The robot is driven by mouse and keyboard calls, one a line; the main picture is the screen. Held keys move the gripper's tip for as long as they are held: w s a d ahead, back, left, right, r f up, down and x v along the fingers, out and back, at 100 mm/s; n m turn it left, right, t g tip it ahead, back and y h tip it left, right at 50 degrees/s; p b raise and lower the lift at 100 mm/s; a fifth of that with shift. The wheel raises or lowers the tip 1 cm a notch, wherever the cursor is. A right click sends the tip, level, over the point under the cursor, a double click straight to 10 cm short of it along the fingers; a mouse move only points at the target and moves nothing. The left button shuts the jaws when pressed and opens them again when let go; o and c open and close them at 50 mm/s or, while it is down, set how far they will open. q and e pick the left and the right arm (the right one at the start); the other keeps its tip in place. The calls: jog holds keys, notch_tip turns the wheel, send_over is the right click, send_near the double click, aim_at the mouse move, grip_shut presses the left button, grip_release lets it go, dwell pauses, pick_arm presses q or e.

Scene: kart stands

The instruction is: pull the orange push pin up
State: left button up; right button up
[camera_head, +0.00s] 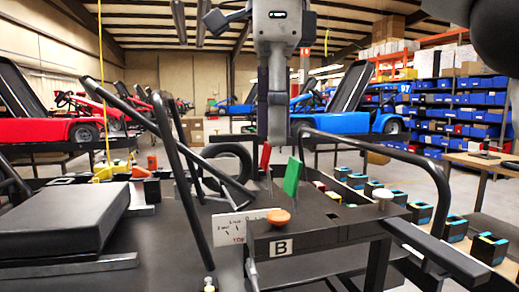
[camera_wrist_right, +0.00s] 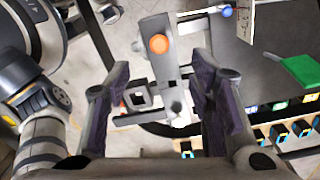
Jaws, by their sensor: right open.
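The orange push pin (camera_head: 279,216) has a round head and stands on top of the dark stand bracket marked B (camera_head: 322,238) in the head view. It also shows in the right wrist view (camera_wrist_right: 158,43), seen from above, just past the fingertips and roughly centred between them. My right gripper (camera_head: 275,140) comes down from the top of the head view. In its wrist view its fingers (camera_wrist_right: 158,75) are spread apart with nothing between them, and neither touches the pin. My left gripper is not in view.
A white sign (camera_head: 236,227) is left of the pin. A pale knob (camera_head: 382,195) sits on the bracket's right end. Black kart tubes (camera_head: 180,160) surround the area.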

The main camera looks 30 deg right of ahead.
aim_at(276, 213)
notch_tip(276, 213, down, 11)
jog(key=shift+s+f, duration=0.15)
jog(key=shift+f, duration=0.05)
grip_shut()
jog(key=shift+r, duration=0.6)
grip_release()
